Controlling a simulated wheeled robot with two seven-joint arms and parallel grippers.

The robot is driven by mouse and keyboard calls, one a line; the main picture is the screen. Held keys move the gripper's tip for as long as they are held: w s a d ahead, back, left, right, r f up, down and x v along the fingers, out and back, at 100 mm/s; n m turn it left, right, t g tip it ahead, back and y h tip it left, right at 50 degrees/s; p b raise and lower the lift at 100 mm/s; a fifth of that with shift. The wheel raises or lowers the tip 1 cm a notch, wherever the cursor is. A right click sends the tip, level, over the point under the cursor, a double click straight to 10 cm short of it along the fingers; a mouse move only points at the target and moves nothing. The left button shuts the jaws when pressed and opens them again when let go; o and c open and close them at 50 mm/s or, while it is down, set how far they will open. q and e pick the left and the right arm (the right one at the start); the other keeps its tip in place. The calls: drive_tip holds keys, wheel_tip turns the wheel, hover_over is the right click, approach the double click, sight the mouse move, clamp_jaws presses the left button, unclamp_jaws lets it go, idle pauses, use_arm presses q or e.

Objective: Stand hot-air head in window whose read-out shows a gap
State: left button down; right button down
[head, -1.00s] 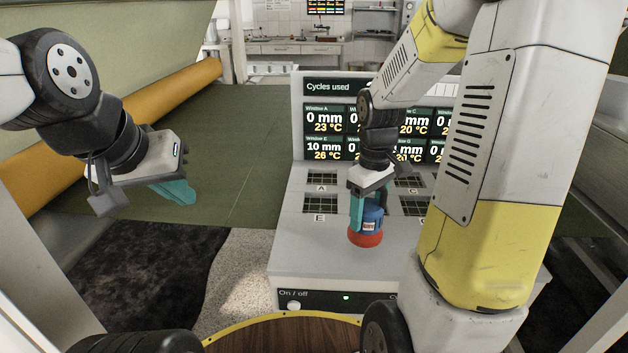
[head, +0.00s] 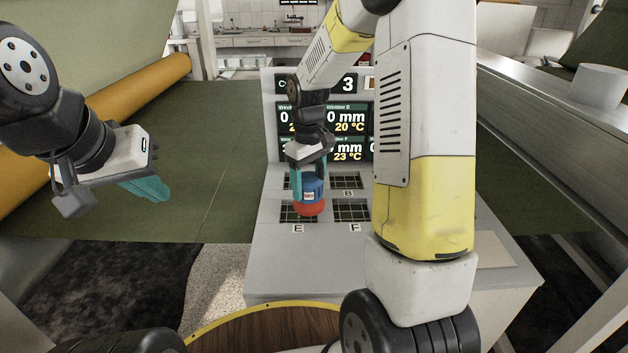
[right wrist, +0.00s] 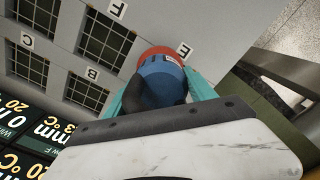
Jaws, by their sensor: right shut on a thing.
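The hot-air head (head: 313,190), blue with a red lower end, is upright in my right gripper (head: 309,178), whose teal fingers are shut on it. It is at window E (head: 290,212), covering part of its grid; I cannot tell whether it touches the panel. In the right wrist view the head (right wrist: 160,80) sits between the fingers by the E label. Window F (head: 352,210) and window B (head: 346,180) are bare. The read-out screen (head: 350,135) shows 0 mm, 20 °C for B; E's read-out is hidden by my gripper. My left gripper (head: 145,188) hangs empty at left.
The grey console (head: 275,270) carries the windows; my right arm hides its right part. A green sheet (head: 190,170) spreads to the left, with an orange roll (head: 150,90) along its edge. A wooden round surface (head: 265,330) with a yellow rim is in front.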

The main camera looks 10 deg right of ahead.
drive_tip(key=shift+w+a+f, duration=0.1)
drive_tip(key=shift+w+a, duration=0.45)
drive_tip(key=shift+w, duration=0.25)
drive_tip(key=shift+w+a, duration=0.55)
drive_tip(key=shift+w, duration=0.25)
drive_tip(key=shift+w+a+f, duration=0.1)
drive_tip(key=shift+f, duration=1.65)
drive_tip(key=shift+f, duration=0.1)
drive_tip(key=shift+c, duration=1.5)
unclamp_jaws()
drive_tip(key=shift+f, duration=0.1)
wheel_tip(320, 180, up, 11)
drive_tip(key=s+d+r+m+t+y, duration=0.1)
drive_tip(key=s+d+r+m+t, duration=0.15)
drive_tip(key=s+r, duration=0.8)
drive_tip(key=s+m+t+y, duration=0.1)
drive_tip(key=s+m+t, duration=0.2)
drive_tip(key=s, duration=1)
drive_tip(key=shift+s+d+m+t, duration=0.15)
drive_tip(key=shift+s+m+t, duration=0.2)
